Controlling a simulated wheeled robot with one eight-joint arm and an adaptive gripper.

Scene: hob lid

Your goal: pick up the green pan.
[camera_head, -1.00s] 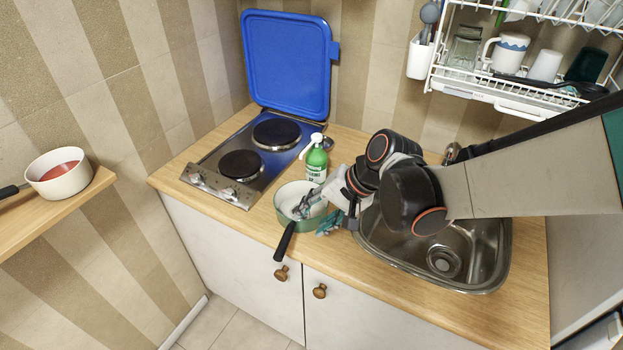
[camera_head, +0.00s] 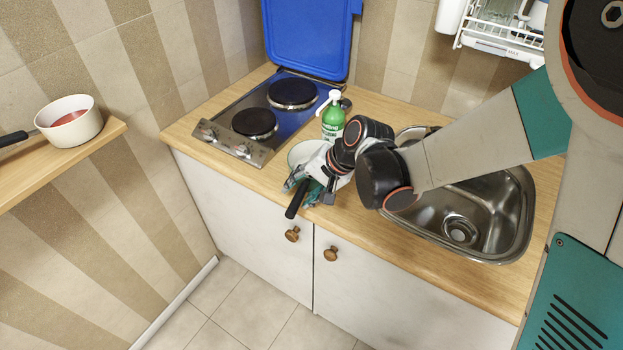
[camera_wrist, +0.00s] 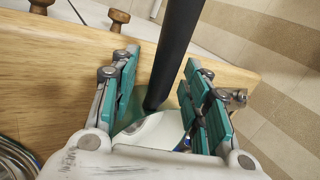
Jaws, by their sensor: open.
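The green pan (camera_head: 303,152) stands on the wooden worktop in front of the hob, with a pale inside and a black handle (camera_head: 296,200) reaching past the front edge. In the head view my gripper and wrist hide much of the pan. My gripper (camera_head: 309,188) is open, low over the handle's pan end. In the wrist view the handle (camera_wrist: 176,48) runs between the spread teal fingers of my gripper (camera_wrist: 160,64), with gaps showing on both sides. Part of the pan's pale inside (camera_wrist: 150,132) shows below the handle.
A green spray bottle (camera_head: 333,122) stands close behind my gripper. The hob (camera_head: 222,122) with its raised blue lid (camera_head: 312,35) is at the back left. A steel sink (camera_head: 500,215) is on the right. A white pan (camera_head: 85,130) sits on the left shelf (camera_head: 60,165).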

